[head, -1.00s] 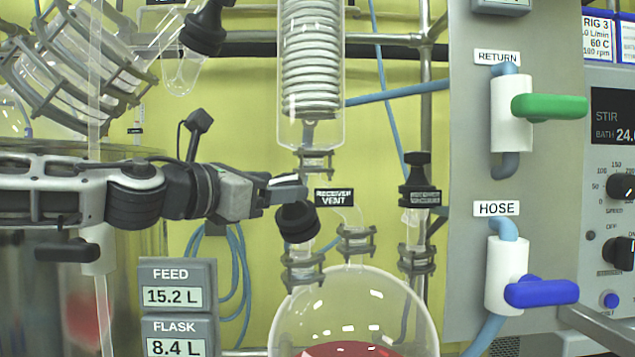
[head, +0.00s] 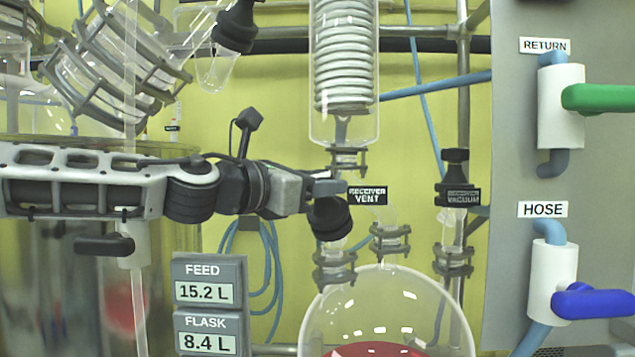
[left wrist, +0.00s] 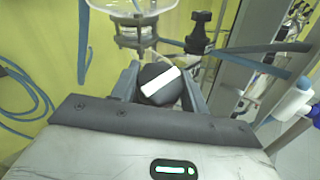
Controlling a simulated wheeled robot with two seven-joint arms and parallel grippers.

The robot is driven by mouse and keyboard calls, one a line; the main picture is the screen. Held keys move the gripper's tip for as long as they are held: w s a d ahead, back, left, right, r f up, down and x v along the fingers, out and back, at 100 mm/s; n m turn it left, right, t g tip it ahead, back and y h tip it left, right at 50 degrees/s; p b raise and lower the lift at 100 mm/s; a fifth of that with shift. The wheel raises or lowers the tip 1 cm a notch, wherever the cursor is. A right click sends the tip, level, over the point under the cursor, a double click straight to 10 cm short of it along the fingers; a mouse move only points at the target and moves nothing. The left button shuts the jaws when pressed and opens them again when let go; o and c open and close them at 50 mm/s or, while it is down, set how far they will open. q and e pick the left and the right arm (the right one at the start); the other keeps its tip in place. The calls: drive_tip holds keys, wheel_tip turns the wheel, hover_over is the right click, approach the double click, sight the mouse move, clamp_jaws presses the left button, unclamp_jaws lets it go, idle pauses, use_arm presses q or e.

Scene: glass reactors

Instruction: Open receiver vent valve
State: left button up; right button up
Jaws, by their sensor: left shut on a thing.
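The receiver vent valve (head: 332,219) has a black round knob on a glass neck above the receiver flask (head: 420,300), left of and below the "RECEIVER VENT" label (head: 367,196). My left gripper (head: 328,190) reaches in from the left and is shut on this knob. In the left wrist view the black knob (left wrist: 157,82) with a white bar across its top sits between the two fingers. The white bar runs at a slant. My right gripper is not in view.
A coiled condenser (head: 345,70) hangs just above the knob. A black-capped vacuum valve (head: 457,185) stands to the right. The RETURN valve with green handle (head: 598,97) and HOSE valve with blue handle (head: 595,302) are on the right panel. Feed and flask displays (head: 207,293) stand below my arm.

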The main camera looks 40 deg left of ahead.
use_arm(q)
drive_tip(key=shift+n+y, duration=0.5)
